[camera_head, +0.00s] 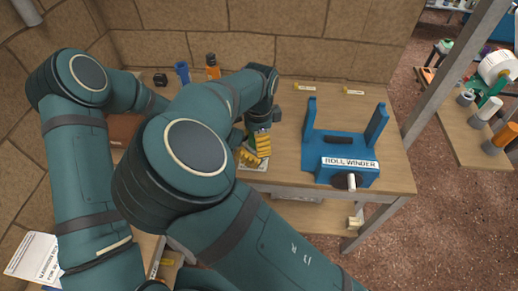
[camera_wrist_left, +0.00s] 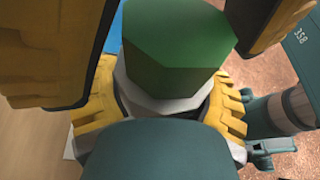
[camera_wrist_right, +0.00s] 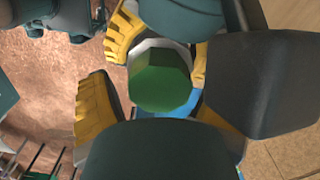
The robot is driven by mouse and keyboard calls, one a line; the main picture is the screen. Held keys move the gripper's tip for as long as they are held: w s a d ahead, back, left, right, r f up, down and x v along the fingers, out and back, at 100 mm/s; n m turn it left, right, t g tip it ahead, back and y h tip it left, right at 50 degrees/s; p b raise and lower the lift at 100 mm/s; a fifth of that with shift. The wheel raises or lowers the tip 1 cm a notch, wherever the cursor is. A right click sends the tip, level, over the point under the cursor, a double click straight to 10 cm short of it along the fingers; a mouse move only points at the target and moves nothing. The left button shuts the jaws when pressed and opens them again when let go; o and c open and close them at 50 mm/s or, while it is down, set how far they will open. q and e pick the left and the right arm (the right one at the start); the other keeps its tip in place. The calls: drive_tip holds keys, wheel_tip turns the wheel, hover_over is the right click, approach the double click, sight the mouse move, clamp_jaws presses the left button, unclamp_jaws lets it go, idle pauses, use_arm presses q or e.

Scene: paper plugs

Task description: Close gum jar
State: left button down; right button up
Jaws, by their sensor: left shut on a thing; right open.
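The gum jar is a white body (camera_wrist_left: 165,103) with a green lid (camera_wrist_left: 175,45), seen close up in the left wrist view. The green lid also fills the middle of the right wrist view (camera_wrist_right: 160,82), with a pale rim around it. My left gripper (camera_head: 247,157) is shut on the jar body below the lid. My right gripper (camera_head: 263,143) is open, its yellow-padded fingers on either side of the lid. Whether they touch the lid I cannot tell. In the head view the grippers hide the jar.
A blue roll winder (camera_head: 346,143) stands on the workbench (camera_head: 395,178) to the right of the grippers. An orange-and-black bottle (camera_head: 212,66) and a blue item (camera_head: 182,72) stand at the back. A stone wall (camera_head: 280,50) closes off the bench behind.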

drive_tip(key=c, duration=1.3)
drive_tip(key=m, duration=0.4)
drive_tip(key=shift+m, duration=0.4)
drive_tip(key=m, duration=0.5)
drive_tip(key=o, duration=1.3)
drive_tip(key=shift+r, duration=2.25)
